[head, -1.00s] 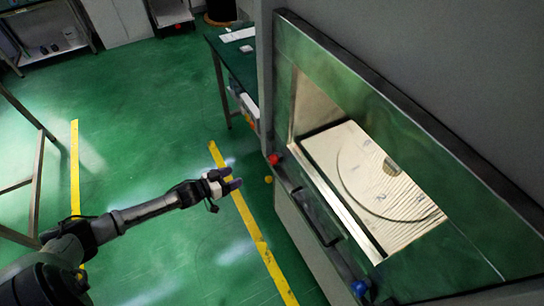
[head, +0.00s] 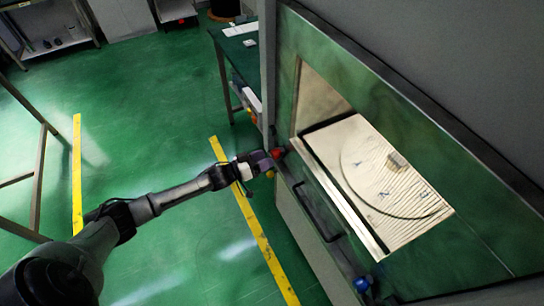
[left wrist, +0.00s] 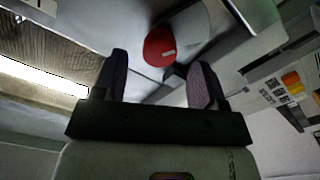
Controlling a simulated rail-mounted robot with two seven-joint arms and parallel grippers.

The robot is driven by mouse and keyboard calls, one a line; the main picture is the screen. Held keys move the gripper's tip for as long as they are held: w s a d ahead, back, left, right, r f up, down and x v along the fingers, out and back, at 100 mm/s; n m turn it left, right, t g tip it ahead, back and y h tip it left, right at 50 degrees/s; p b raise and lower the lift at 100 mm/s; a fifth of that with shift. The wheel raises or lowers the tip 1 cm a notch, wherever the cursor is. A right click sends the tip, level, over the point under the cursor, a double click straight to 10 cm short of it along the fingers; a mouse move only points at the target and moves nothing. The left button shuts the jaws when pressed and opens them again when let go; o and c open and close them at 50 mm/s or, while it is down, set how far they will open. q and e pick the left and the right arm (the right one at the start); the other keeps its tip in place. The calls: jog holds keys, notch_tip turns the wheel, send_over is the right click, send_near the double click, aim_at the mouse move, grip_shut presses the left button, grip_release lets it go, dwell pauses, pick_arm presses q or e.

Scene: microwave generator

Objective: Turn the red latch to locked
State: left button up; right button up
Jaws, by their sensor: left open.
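The red latch (head: 278,153) is a small red knob on the left edge of the microwave generator's front, near the left end of its door. In the left wrist view the red latch (left wrist: 159,47) is round, with a small white mark, and lies just beyond and between the fingertips. My left gripper (head: 264,160) is open beside the latch; its two dark fingers (left wrist: 157,80) show apart in the left wrist view, with nothing held. Whether a finger touches the latch I cannot tell. My right gripper is not in view.
The generator's door (head: 462,165) has a window onto a turntable. A dark handle (head: 318,211) and a blue knob (head: 362,285) sit along its front edge. A yellow knob (head: 270,174) is just below the latch. A green table (head: 236,55) stands behind. Open green floor lies left.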

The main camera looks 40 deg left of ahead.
aim_at(275, 154)
pick_arm(q)
jog(key=shift+x, duration=1.85)
jog(key=shift+c, duration=0.2)
jog(key=c, duration=0.9)
